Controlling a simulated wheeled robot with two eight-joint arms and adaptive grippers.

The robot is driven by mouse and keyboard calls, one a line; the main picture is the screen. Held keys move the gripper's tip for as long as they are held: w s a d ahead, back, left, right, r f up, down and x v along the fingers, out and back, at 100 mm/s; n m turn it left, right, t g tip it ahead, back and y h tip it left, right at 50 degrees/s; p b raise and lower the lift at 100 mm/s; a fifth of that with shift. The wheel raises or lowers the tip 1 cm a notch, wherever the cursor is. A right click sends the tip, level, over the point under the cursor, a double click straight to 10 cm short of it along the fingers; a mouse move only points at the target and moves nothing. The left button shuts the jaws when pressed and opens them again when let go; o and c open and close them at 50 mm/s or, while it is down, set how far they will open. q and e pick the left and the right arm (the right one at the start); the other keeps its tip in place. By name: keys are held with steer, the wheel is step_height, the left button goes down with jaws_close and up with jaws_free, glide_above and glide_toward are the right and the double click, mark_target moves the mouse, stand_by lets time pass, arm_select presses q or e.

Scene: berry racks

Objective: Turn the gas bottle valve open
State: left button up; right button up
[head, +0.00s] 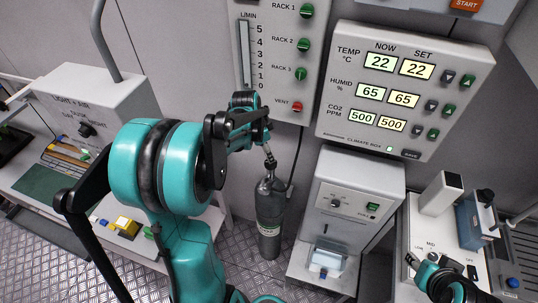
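The gas bottle (269,215) is a dark grey cylinder with a label, standing upright on the floor against the back wall. Its narrow valve top (270,160) points up. My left gripper (266,132), black, is at the top of the bottle, just above or around the valve. The fingers overlap the valve in this view, so I cannot tell whether they touch it or how far they are closed. My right gripper (428,264) is low at the right, over the right bench, only partly in view. Its fingers are too small and dark to read.
A gas panel (272,60) with rack knobs and a red vent knob is above the bottle. A climate box panel (404,90) hangs to its right. A grey machine (350,195) stands close to the bottle's right. A light-and-air unit (92,100) is on the left bench.

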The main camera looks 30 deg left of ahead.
mark_target(269, 164)
arm_select(q)
steer(key=f+n, duration=0.1)
steer(key=f, duration=0.1)
steer(key=w+f+n, duration=0.1)
steer(key=f+n, duration=0.1)
steer(key=f, duration=0.1)
steer(key=f+n+t+b, duration=0.1)
steer(key=f+n, duration=0.1)
steer(key=f, duration=0.1)
steer(key=shift+w+d, duration=0.2)
steer(key=shift+d, duration=0.1)
steer(key=shift+r, duration=0.1)
steer(key=shift+c, duration=0.4)
steer(key=c, duration=1.1)
